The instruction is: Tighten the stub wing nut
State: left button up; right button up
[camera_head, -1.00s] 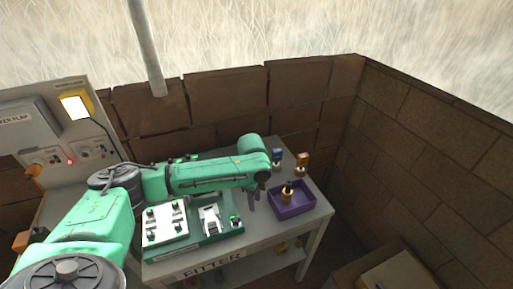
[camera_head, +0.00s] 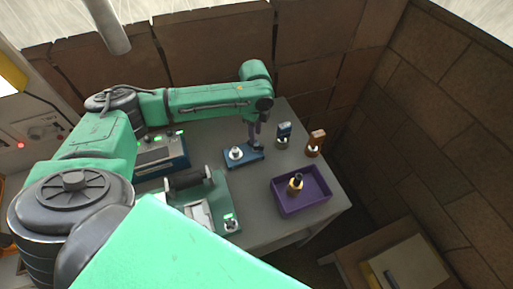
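My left gripper (camera_head: 256,142) points down at the end of the green arm, at the right end of a small blue plate (camera_head: 243,157). A pale round knob-like part (camera_head: 236,152) stands on the plate, left of the fingers. It may be the stub wing nut, but its wings are too small to make out. The fingers are dark and close together, and I cannot tell whether they are open, shut, or touching the plate. My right gripper does not show.
A purple tray (camera_head: 321,195) holds a black and yellow piece (camera_head: 296,184). A blue-topped piece (camera_head: 284,130) and an orange-topped piece (camera_head: 316,140) stand behind it. A green board (camera_head: 226,190) with a dark roller (camera_head: 188,179) lies left. Brick walls bound the bench.

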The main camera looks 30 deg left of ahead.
aim_at(256, 143)
pick_arm(q)
jog(key=shift+w+a+f+b, duration=0.15)
jog(key=shift+w+f, duration=0.15)
jog(key=shift+f, duration=0.3)
jog(key=shift+w+a+f+b, duration=0.15)
jog(key=shift+w+f, duration=0.15)
jog(key=shift+f, duration=0.25)
jog(key=shift+s+d+r, duration=0.1)
jog(key=shift+d, duration=0.05)
jog(key=shift+s+r, duration=0.15)
jog(key=shift+s+d+r, duration=0.1)
jog(key=shift+p, duration=0.65)
jog(key=shift+f, duration=0.35)
jog(key=shift+f+b, duration=0.35)
jog(key=shift+f, duration=0.4)
jog(key=shift+f+b, duration=0.3)
jog(key=shift+f, duration=0.75)
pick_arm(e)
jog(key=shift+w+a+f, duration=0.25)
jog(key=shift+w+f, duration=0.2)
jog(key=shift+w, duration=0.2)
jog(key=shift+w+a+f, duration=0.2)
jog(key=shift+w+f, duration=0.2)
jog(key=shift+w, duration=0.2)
